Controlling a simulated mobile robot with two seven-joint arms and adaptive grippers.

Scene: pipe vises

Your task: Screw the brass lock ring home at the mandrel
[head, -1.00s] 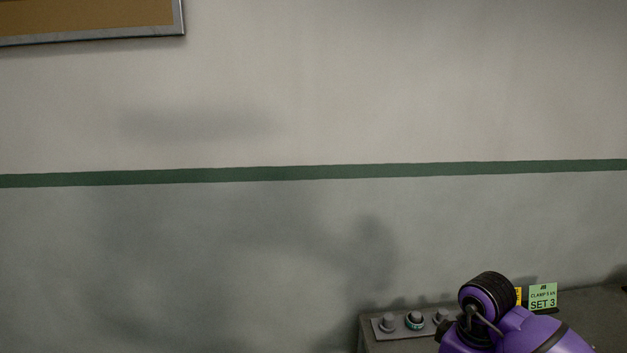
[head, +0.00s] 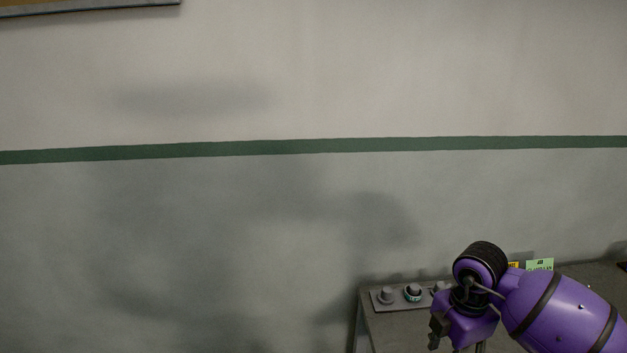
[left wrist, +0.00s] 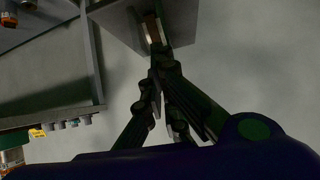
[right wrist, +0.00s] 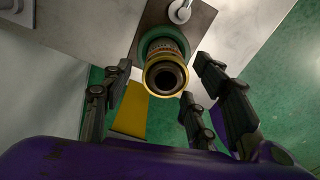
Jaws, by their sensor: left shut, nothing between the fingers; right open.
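In the right wrist view a mandrel with a brass-yellow ring (right wrist: 166,77) around its hollow dark end points toward the camera. Behind it is a green collar (right wrist: 151,43) on a brown plate. I cannot tell how far the ring sits on the thread. My right gripper (right wrist: 160,75) is open, its fingers spread to both sides of the ring and apart from it. In the head view my right gripper (head: 457,338) is partly cut off at the bottom edge. My left gripper (left wrist: 158,52) is shut and empty in the left wrist view; it is outside the head view.
In the head view a grey panel with several knobs (head: 413,293) lies on a bench (head: 385,325) against the wall. A green label (head: 540,265) stands behind my right arm. In the left wrist view a grey box-like part (left wrist: 118,22) is close to the left fingertips.

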